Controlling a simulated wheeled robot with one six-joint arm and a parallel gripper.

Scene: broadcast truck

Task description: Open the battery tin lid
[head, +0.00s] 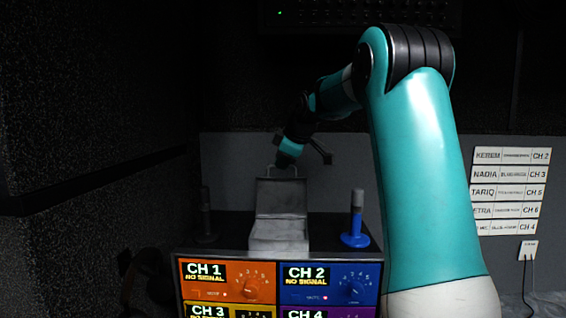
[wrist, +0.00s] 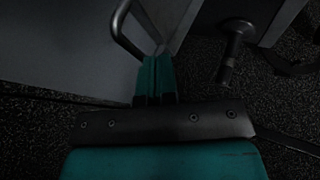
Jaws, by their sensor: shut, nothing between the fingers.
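The grey battery tin (head: 278,236) sits on top of the channel unit in the head view. Its lid (head: 281,197) stands raised, roughly upright behind the tin body, with a thin handle (head: 270,170) at its top edge. My gripper (head: 284,162) is at the handle, above the lid's top edge. In the wrist view the teal fingers of my gripper (wrist: 155,78) are together with nothing between them. A dark curved bar, apparently the handle (wrist: 121,28), is just left of the fingers. Whether they touch is unclear. The inside of the tin is hard to make out.
A microphone on a blue stand (head: 355,225) is right of the tin; a dark microphone (head: 206,212) is left. The channel unit's front (head: 328,286) has knobs. A label board (head: 510,190) hangs at right. The left side is very dark.

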